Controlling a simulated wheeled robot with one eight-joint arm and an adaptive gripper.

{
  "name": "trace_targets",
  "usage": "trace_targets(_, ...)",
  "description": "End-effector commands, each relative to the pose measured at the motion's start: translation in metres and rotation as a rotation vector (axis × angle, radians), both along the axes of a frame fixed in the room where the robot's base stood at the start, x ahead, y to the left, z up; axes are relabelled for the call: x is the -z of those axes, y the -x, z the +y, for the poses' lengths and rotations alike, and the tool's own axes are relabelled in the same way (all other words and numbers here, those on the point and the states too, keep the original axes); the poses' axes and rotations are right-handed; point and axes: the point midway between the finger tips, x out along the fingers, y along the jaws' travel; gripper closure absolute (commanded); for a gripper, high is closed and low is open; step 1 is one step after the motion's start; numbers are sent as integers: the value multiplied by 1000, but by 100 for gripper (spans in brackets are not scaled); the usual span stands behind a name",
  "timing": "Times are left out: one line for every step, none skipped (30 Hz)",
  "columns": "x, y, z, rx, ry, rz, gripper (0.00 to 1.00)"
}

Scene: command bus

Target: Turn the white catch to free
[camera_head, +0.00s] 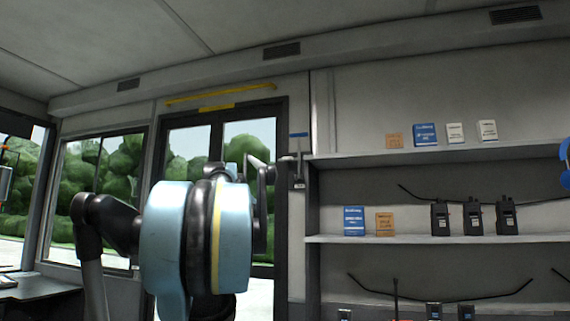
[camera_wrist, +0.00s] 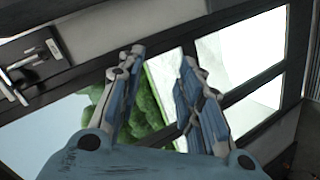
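A small pale fitting (camera_head: 298,170), which looks like the catch, is on the post between the door and the shelves, below a blue label. In the wrist view a pale and dark metal fitting (camera_wrist: 32,62) at the upper left seems to be the same one. Its exact setting cannot be read. My gripper (camera_wrist: 162,58) is open, with blue-grey fingers apart and nothing between them. In that view the fitting lies left of the fingertips, apart from them. In the head view my gripper (camera_head: 262,172) is partly hidden behind my arm, just left of the fitting.
A dark-framed glazed door (camera_head: 280,130) stands behind my arm, with a yellow bar (camera_head: 220,93) above it. Shelves (camera_head: 430,239) on the right hold radios (camera_head: 473,217) and small boxes (camera_head: 354,221). A dark desk (camera_head: 38,290) is at the lower left.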

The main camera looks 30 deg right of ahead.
Motion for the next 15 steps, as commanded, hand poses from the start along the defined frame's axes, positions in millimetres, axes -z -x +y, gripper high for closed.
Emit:
trace_targets(-41, -10, -19, -7, 71, -4, 67)
trace_targets(-64, -16, -29, -16, 114, -2, 67)
trace_targets(-93, -23, -40, -30, 171, -1, 67)
trace_targets(-115, -28, -49, -40, 215, 3, 67)
trace_targets(-136, -32, -57, -51, 257, 8, 67)
trace_targets(-162, -37, -66, -67, 310, 17, 67)
trace_targets(-180, -41, -73, -78, 348, 25, 67)
trace_targets(-197, -44, -79, -90, 383, 34, 67)
trace_targets(-217, -48, -86, -107, 428, 47, 67)
trace_targets(-230, -51, -91, -118, 458, 57, 67)
trace_targets(-242, -53, -94, -131, 486, 66, 67)
trace_targets(-256, -56, -99, -145, 518, 81, 67)
trace_targets(-265, -57, -102, -154, 540, 90, 67)
trace_targets(-273, -59, -104, -165, 559, 99, 67)
trace_targets(-281, -60, -107, -174, 580, 110, 67)
